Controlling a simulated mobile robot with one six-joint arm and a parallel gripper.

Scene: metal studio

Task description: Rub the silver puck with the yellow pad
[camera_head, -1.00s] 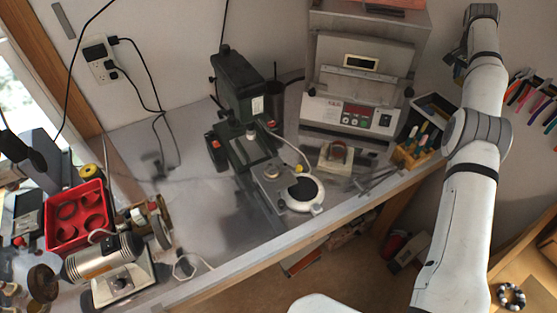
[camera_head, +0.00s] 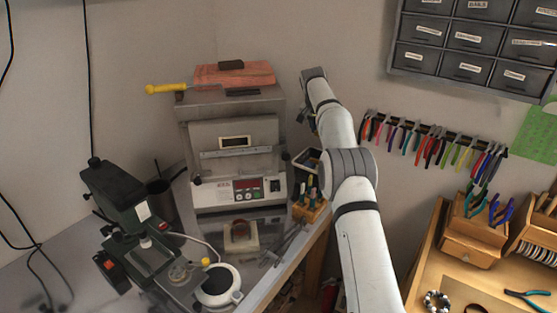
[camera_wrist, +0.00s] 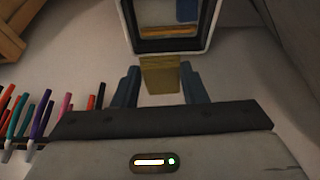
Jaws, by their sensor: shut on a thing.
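My gripper (camera_wrist: 160,84) is shut on the yellow pad (camera_wrist: 160,74), a small dull-yellow block held between its two blue-grey fingers in the wrist view. In the head view my gripper (camera_head: 306,115) is a dark shape at the far end of my arm, to the right of the furnace, and the pad cannot be made out there. I cannot pick out the silver puck for certain in either view.
A dark open bin (camera_wrist: 129,22) with a pale rim lies just beyond the pad in the wrist view.

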